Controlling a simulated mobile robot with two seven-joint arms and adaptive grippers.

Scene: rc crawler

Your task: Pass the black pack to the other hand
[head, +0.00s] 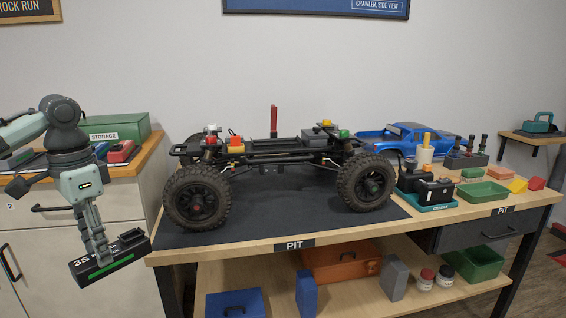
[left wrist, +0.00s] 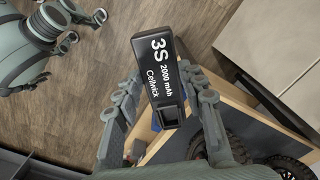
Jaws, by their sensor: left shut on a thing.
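The black pack (head: 108,262) has a green stripe and white "3S" lettering. In the left wrist view the pack (left wrist: 166,75) also reads "2000 mAh Cellwick". My left gripper (head: 103,250) is shut on it and holds it in the air, tilted, left of the pit bench's front left corner and in front of the storage cabinet. In the left wrist view the fingers of my left gripper (left wrist: 168,100) lie on both sides of the pack.
The pit bench (head: 425,222) carries a crawler chassis (head: 280,150) on a dark mat, a blue truck body (head: 400,138), a charger (head: 428,190) and small trays. Its lower shelf holds several boxes. A storage cabinet (head: 118,205) stands at left. The floor before the bench looks clear.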

